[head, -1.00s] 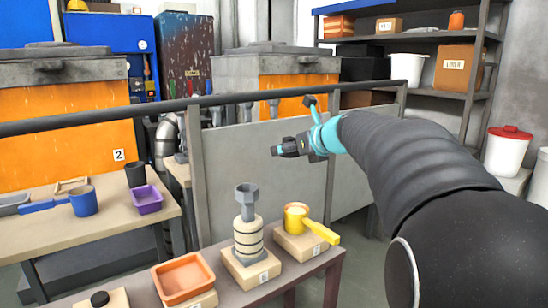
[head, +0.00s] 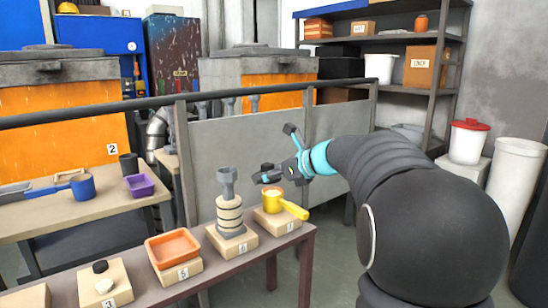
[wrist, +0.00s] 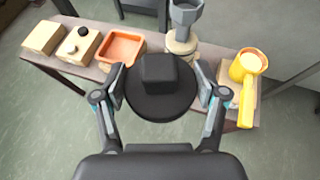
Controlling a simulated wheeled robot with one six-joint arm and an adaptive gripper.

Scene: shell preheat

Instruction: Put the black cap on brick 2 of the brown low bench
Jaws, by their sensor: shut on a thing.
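The black cap (wrist: 158,106) is a round dark disc with a square knob. In the wrist view it sits between the fingers of my gripper (wrist: 161,82), which is shut on it. In the head view my gripper (head: 262,178) is in the air near the right end of the brown low bench (head: 222,272); the cap is hard to make out there. The bench carries a row of pale numbered bricks. The leftmost brick in the wrist view (wrist: 43,37) looks bare. In the head view a brick at the lower left edge (head: 28,296) is cut off and its number is not visible.
Beside the bare brick, another brick holds a small black piece (head: 100,267) and a pale lump (head: 104,286). Along the bench stand an orange tray (head: 172,248), a grey-topped banded stack (head: 229,212) and a yellow ladle (head: 285,205). A railing (head: 200,97) runs behind.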

